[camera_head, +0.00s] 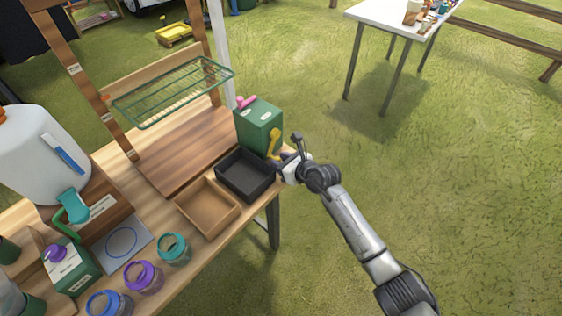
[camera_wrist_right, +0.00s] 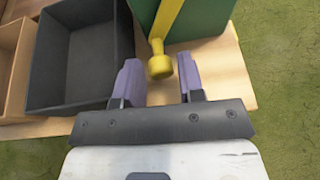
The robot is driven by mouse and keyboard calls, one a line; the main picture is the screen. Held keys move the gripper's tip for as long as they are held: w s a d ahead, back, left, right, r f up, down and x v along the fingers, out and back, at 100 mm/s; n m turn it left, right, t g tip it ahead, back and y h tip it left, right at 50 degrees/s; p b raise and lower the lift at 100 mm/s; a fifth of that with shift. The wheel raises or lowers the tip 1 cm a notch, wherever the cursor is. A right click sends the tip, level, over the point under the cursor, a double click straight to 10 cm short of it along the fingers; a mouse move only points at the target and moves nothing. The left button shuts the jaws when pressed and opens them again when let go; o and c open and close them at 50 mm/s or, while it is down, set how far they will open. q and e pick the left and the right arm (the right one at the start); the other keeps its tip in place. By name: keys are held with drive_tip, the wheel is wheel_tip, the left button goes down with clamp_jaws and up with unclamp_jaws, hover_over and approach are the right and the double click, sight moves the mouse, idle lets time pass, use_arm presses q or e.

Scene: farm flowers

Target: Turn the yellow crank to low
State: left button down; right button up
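The yellow crank (camera_head: 273,142) is on the front of a green box (camera_head: 259,124) at the right end of the wooden bench. In the right wrist view the crank (camera_wrist_right: 159,62) hangs down the green box's face (camera_wrist_right: 205,18), with its knob at the lower end. My right gripper (camera_head: 286,160) is beside the crank at the bench edge. In the right wrist view the gripper (camera_wrist_right: 160,82) is open, its purple fingers either side of the knob, with gaps visible. Crank markings cannot be read. My left gripper is not in view.
A black tray (camera_head: 245,189) and a brown wooden tray (camera_head: 182,210) sit left of the crank. A green wire rack (camera_head: 172,92) stands above the bench. Several jars line the front edge. Grass lies open to the right.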

drive_tip(key=shift+c, duration=0.3)
drive_tip(key=c, duration=0.6)
clamp_jaws()
drive_tip(key=shift+d, duration=0.1)
drive_tip(key=n, duration=0.1)
drive_tip(key=w+d+n+t+h+p, duration=0.1)
drive_tip(key=shift+w+d+f+n+t, duration=0.25)
drive_tip(key=shift+w+f+n+t, duration=0.05)
drive_tip(key=shift+f+n, duration=0.1)
drive_tip(key=shift+w+d+n+t+h, duration=0.3)
drive_tip(key=shift+w+d+n, duration=0.15)
drive_tip(key=shift+n, duration=0.25)
drive_tip(key=shift+w+d+p, duration=0.1)
drive_tip(key=shift+d+p, duration=0.05)
drive_tip(key=shift+p, duration=0.15)
drive_tip(key=shift+n, duration=0.3)
